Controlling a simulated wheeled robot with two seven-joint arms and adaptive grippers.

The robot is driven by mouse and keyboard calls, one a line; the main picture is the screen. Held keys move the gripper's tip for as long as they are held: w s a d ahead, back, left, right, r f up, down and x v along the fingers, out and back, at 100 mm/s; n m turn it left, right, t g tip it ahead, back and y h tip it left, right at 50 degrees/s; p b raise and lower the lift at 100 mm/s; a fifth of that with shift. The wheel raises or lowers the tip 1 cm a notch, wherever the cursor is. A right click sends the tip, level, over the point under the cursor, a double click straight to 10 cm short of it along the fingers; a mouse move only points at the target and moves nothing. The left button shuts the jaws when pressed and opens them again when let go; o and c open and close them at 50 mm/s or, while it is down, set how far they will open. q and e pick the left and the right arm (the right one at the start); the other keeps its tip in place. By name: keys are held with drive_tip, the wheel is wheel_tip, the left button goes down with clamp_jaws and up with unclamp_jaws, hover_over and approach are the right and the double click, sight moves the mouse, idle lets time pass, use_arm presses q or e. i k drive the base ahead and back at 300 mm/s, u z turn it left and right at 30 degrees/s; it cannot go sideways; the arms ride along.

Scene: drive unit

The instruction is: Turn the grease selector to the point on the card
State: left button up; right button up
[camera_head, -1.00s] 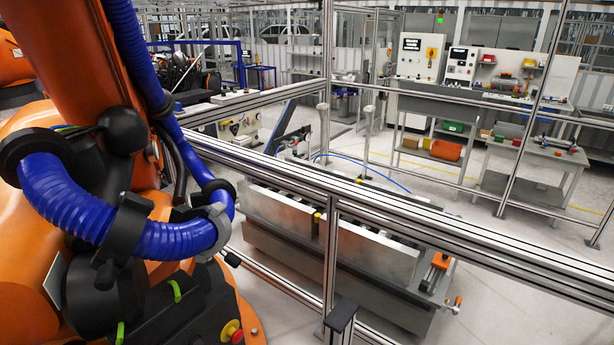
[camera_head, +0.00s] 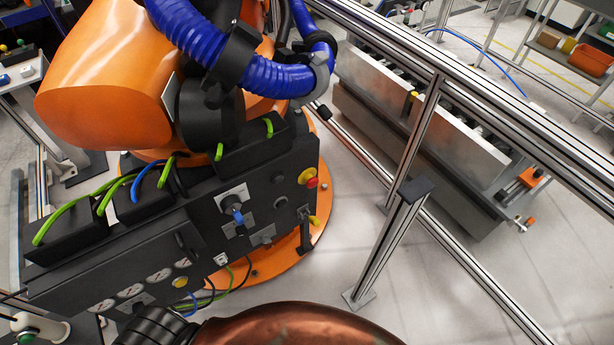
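A selector with a blue handle (camera_head: 237,213) sits on a pale metal plate on the dark control box (camera_head: 190,235) of the orange robot. Its handle points roughly downward. I take it for the grease selector, but cannot read its marks. A small pale plate with a dark knob (camera_head: 265,236) is below and to the right of it. I cannot make out which thing is the card or what it shows. Neither of my grippers can be made out.
A red and yellow emergency button (camera_head: 308,177) and a yellow lever (camera_head: 314,220) are at the box's right end. Several round gauges (camera_head: 131,291) line its lower left. A fence post (camera_head: 400,220) stands on the right. A copper-coloured rounded surface (camera_head: 300,325) fills the bottom edge.

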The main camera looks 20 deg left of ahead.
sight(137, 306)
drive_tip(key=z, duration=0.05)
drive_tip(key=k, duration=0.4)
drive_tip(key=u, duration=3.45)
